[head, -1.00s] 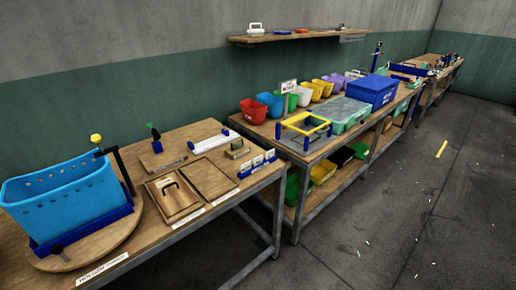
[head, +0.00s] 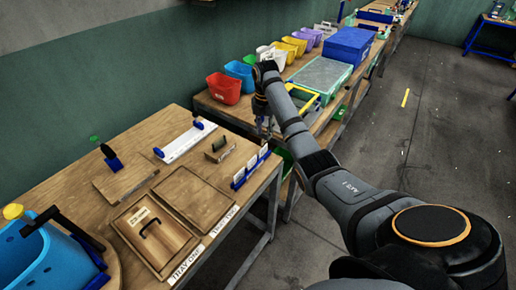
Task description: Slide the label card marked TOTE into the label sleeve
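Several white label cards (head: 251,164) stand upright in a blue rack (head: 238,184) at the right edge of the near table. Their print is too small to read, so I cannot tell which one is marked TOTE. My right gripper (head: 265,132) points down above and just beyond the far end of the rack, apart from the cards as far as I can see. It is small and dark, and its finger opening is unclear. I cannot pick out the label sleeve for certain. A blue tote (head: 40,262) is partly visible at the lower left. My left gripper is out of view.
The near table holds a lidded wooden box with a handle (head: 155,236), an empty wooden tray (head: 196,197), a white bar with blue ends (head: 184,142) and a small stamp-like block (head: 220,149). Colored bins and a blue box (head: 349,46) stand on the bench behind.

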